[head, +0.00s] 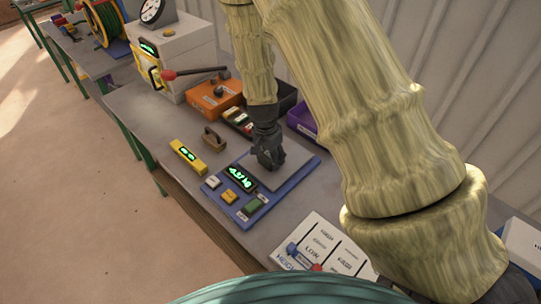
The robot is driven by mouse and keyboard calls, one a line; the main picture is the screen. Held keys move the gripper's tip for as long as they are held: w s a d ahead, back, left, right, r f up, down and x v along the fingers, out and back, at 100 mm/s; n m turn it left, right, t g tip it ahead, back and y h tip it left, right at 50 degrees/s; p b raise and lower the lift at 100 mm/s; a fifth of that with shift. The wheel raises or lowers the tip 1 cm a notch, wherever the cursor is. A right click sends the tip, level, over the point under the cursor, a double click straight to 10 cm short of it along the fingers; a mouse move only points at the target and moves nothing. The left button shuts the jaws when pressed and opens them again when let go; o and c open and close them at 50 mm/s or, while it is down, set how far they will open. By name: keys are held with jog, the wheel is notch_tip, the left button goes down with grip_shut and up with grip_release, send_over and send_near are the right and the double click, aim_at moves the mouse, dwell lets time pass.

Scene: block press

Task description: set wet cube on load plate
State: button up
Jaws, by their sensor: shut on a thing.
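A blue scale (236,217) stands on the grey bench. Its load plate (292,174) is a flat grey square, and its display (240,179) shows green digits in kg. My gripper (269,161) points down with its dark fingers low over the plate, toward its left part. It is shut on a small dark thing, taken to be the wet cube, which is mostly hidden by the fingers and hard to tell from them. I cannot tell whether that thing touches the plate.
A yellow meter (187,157) and a brown wooden block (213,138) lie left of the scale. An orange tray (214,100) and a purple bin (302,121) stand behind. A labelled white board (322,246) is in front. A press with a red-knobbed lever (178,75) stands farther left.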

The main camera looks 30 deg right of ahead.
aim_at(267, 156)
jog(key=o, duration=1.4)
jog(key=shift+f, duration=0.1)
jog(key=shift+o, duration=0.2)
notch_tip(267, 156, up, 12)
jog(key=a+b, duration=0.1)
jog(key=b, duration=0.2)
jog(key=shift+s+a+b, duration=0.2)
jog(key=shift+s+b, duration=0.05)
jog(key=shift+b, duration=0.1)
